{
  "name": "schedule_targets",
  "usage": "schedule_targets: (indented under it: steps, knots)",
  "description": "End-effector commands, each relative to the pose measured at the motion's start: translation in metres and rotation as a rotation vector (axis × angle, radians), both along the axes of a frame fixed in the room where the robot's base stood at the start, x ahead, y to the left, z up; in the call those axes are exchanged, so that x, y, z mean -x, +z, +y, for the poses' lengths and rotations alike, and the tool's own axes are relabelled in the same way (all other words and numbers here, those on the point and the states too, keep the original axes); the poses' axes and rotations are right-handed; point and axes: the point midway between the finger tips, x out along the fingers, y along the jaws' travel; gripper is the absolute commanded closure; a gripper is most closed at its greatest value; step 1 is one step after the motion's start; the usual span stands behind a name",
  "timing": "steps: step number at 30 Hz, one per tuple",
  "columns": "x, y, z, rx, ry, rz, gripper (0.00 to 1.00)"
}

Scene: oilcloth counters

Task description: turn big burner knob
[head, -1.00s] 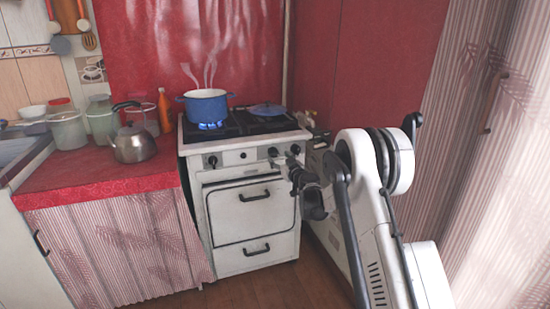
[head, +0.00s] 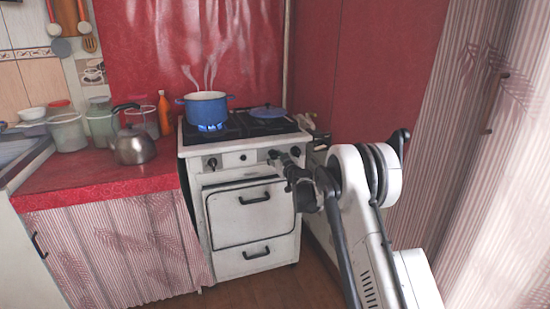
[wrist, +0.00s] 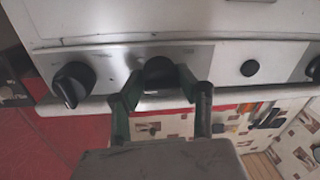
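The white stove (head: 252,215) has a front panel with black knobs. In the wrist view a black knob (wrist: 160,70) sits at the top centre, between the fingertips of my gripper (wrist: 160,82). The two fingers are apart, one on each side of the knob; I cannot tell whether they touch it. Another black knob (wrist: 72,85) is to the left, and one more (wrist: 314,69) is cut by the right edge. In the head view my gripper (head: 274,158) is at the right part of the panel and hides the knob there. The left knob (head: 212,163) is clear.
A steaming blue pot (head: 207,108) stands over a lit blue flame (head: 211,127). A blue lid (head: 268,111) lies on the right of the cooktop. A small round black button (wrist: 250,68) is on the panel. A kettle (head: 134,146) stands on the red counter (head: 95,176).

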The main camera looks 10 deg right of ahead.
Motion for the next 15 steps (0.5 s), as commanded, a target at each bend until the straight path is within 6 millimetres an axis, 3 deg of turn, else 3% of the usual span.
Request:
schedule_targets:
  steps: [15]
  knots:
    - [-0.0001,-0.0007,-0.0002,-0.116,0.0,0.018,0.93]
